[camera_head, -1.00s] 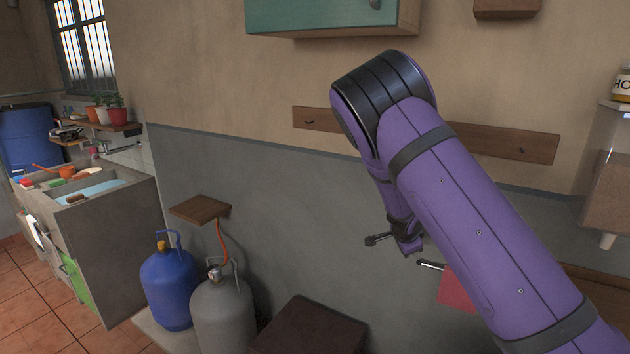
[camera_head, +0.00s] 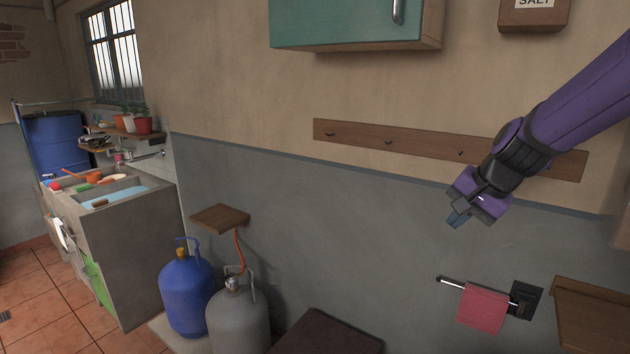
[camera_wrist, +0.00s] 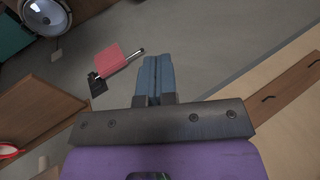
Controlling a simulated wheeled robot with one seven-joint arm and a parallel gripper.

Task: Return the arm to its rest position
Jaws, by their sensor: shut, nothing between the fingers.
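My gripper (camera_head: 458,218) is at the right of the head view, in front of the wall below the wooden hook rail (camera_head: 420,148). My purple arm comes in from the right edge, with the gripper pointing down and to the left. In the wrist view my gripper (camera_wrist: 156,62) shows its two blue-grey fingers pressed together, with nothing between them. The fingers touch nothing that I can see.
A red towel (camera_head: 483,308) hangs on a bar below my gripper. A teal cabinet (camera_head: 345,24) is above left. Blue (camera_head: 186,292) and grey (camera_head: 238,318) gas cylinders stand lower left. A wooden surface (camera_head: 592,315) is lower right. The wall between is bare.

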